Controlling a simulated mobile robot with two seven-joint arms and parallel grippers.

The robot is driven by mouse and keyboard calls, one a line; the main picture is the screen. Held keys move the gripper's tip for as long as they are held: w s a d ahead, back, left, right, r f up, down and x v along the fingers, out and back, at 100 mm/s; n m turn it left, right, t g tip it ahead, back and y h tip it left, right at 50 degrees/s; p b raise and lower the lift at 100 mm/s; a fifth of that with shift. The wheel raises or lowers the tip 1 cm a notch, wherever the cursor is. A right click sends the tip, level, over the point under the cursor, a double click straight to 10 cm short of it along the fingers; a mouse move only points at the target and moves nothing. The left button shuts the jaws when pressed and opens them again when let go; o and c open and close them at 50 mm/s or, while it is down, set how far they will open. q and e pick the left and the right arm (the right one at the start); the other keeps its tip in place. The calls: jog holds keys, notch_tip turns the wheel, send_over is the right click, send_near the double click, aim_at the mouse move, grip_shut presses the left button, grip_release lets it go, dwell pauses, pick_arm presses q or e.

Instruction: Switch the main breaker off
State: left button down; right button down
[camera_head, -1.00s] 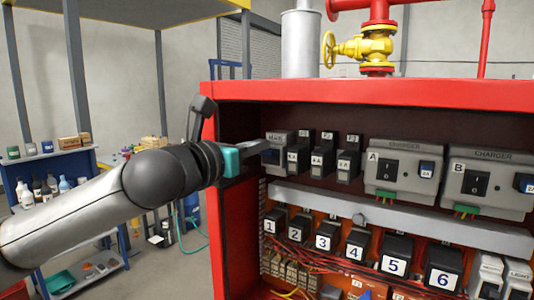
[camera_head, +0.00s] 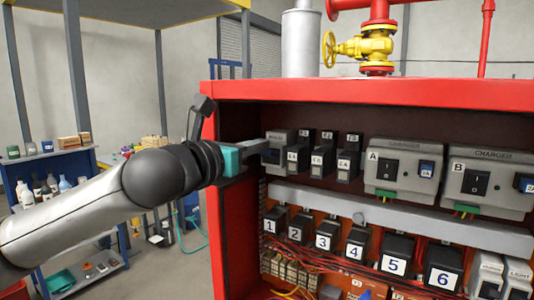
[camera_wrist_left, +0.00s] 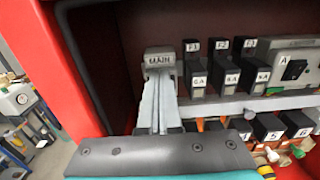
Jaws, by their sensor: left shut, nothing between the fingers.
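The main breaker (camera_head: 278,138) is a grey block labelled MAIN at the upper left inside the red cabinet. It also shows in the left wrist view (camera_wrist_left: 159,57). My left gripper (camera_head: 262,147) reaches in from the left, past the cabinet's left wall. Its fingers are shut with nothing between them, and the tips are at the front of the main breaker, over its lower part. The fingers hide the breaker's lever, so its position cannot be told. Whether the tips touch it is also unclear. My right gripper is not in view.
The red cabinet's left wall (camera_head: 232,240) stands close beside my left wrist. Fuse blocks (camera_head: 322,155) sit just right of the main breaker, then charger units A (camera_head: 402,170) and B (camera_head: 487,185). Numbered black breakers (camera_head: 357,240) and wiring lie below a grey rail (camera_head: 400,215).

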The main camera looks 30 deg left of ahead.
pick_arm(q)
jog(key=shift+f, duration=0.2)
dwell(0.5)
jog(key=shift+f+b, duration=0.65)
jog(key=shift+f, duration=0.2)
jog(key=shift+s+a+b, duration=0.1)
jog(key=shift+s+b, duration=0.75)
jog(key=shift+s, duration=0.45)
jog(key=b, duration=0.5)
send_near(263, 153)
jog(key=shift+w+r, duration=0.3)
jog(key=shift+w, duration=0.05)
